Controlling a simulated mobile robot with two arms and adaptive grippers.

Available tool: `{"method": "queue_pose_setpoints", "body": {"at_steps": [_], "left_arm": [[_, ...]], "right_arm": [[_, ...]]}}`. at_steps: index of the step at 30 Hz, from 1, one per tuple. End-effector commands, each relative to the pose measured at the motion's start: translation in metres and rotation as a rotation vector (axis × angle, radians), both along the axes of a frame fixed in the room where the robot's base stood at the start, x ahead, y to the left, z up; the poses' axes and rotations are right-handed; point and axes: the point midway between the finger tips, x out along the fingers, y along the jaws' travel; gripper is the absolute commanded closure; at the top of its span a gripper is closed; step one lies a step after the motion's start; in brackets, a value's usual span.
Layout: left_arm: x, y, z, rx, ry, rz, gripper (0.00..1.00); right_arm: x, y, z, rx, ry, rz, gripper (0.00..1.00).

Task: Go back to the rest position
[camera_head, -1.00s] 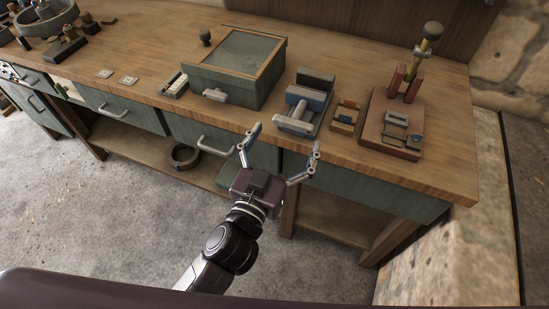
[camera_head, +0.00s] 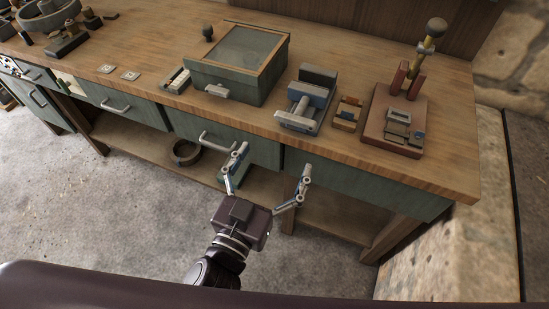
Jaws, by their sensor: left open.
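My left gripper (camera_head: 270,168) is in the lower middle of the head view, in front of the workbench. Its two fingers are spread apart and nothing is between them. The fingertips overlap the green drawer fronts in the picture, below the bench's front edge. The workbench (camera_head: 340,150) has a wooden top, green drawers and a lower shelf. My right gripper is not in view.
On the bench stand a green box with a glass lid (camera_head: 234,90), a blue-grey vise (camera_head: 303,110), a small wooden block piece (camera_head: 348,114) and a red-brown base with a lever (camera_head: 376,137). A dark ring (camera_head: 186,152) lies on the lower shelf. The floor in front is clear.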

Motion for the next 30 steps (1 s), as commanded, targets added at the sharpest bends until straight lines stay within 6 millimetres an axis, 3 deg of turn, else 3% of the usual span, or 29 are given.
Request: {"method": "queue_pose_setpoints", "body": {"at_steps": [14,17,20,25,30], "left_arm": [[0.000,0.000,-0.001,0.001,0.002,0.000,0.10],[0.002,-0.002,-0.019,0.016,0.029,-0.003,0.10],[0.006,-0.003,-0.063,0.056,0.095,-0.008,0.10],[0.002,0.006,-0.186,0.157,0.290,-0.017,0.10],[-0.023,0.033,-0.311,0.245,0.505,-0.014,0.10]], "right_arm": [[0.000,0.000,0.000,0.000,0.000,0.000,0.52],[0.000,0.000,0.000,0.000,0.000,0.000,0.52],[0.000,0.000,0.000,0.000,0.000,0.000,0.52],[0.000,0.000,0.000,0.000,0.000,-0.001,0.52],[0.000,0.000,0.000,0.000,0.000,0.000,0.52]]}}
